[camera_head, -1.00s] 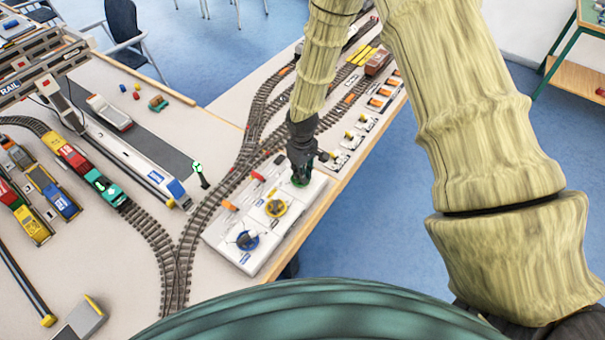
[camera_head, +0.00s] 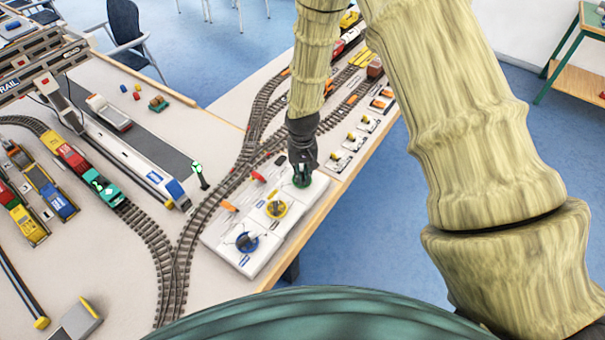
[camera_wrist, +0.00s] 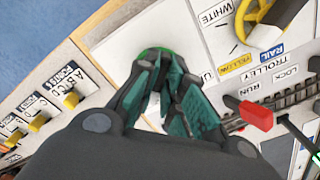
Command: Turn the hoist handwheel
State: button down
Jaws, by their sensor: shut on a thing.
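A white control panel (camera_head: 236,228) lies on the table's near right edge with a row of handwheels. The green handwheel (camera_head: 300,185) is at its far end and is mostly hidden under my gripper (camera_head: 303,173). In the wrist view, my gripper (camera_wrist: 163,62) points down with its fingers closed around the middle of the green handwheel (camera_wrist: 154,49), whose rim just shows past the tips. The yellow handwheel (camera_head: 276,208), with a TROLLEY label near it, and the blue handwheel (camera_head: 247,241) stand free. The green wheel's own label is mostly hidden.
Orange and red levers (camera_head: 258,177) stand along the panel's left side, close to my gripper. Several white point switches (camera_head: 352,142) line the table edge beyond. Curved tracks (camera_head: 180,245) and the gantry crane (camera_head: 45,75) are to the left. Blue floor is open at right.

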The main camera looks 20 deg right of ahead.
aim_at(303, 176)
dwell(0.4)
jog(key=c, duration=1.5)
grip_release()
jog(key=shift+r, duration=0.1)
notch_tip(303, 176, up, 12)
jog(key=shift+f, duration=0.1)
